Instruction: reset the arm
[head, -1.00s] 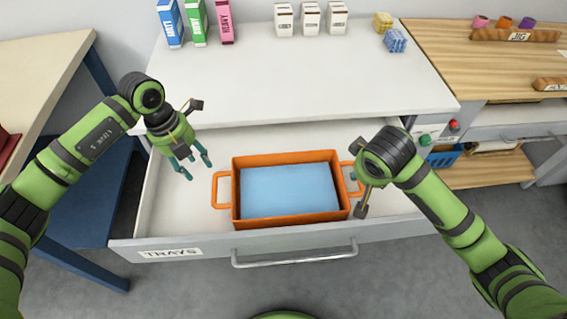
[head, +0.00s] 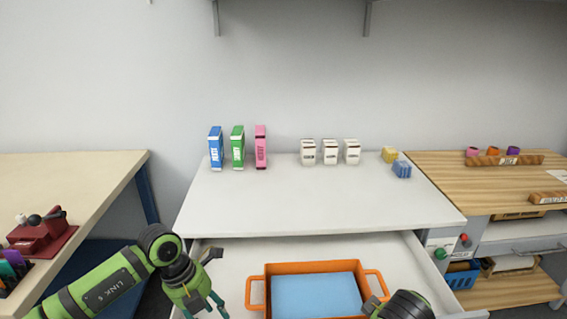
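My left gripper (head: 207,306) hangs at the bottom of the head view, over the left part of the open drawer. Its teal fingers are spread, with nothing seen between them, and it is left of the orange tray (head: 318,266). The tray lies in the drawer with a light blue inside; its lower part is cut off by the picture edge. My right wrist (head: 405,304) is at the bottom edge by the tray's right handle. The fingers of my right gripper are hidden or out of the picture.
The drawer (head: 225,250) stands open below a white worktop (head: 310,205). Blue, green and pink boxes, white cartons and yellow and blue blocks stand along its back. A beige table (head: 70,180) is at left; a wooden bench (head: 480,185) is at right.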

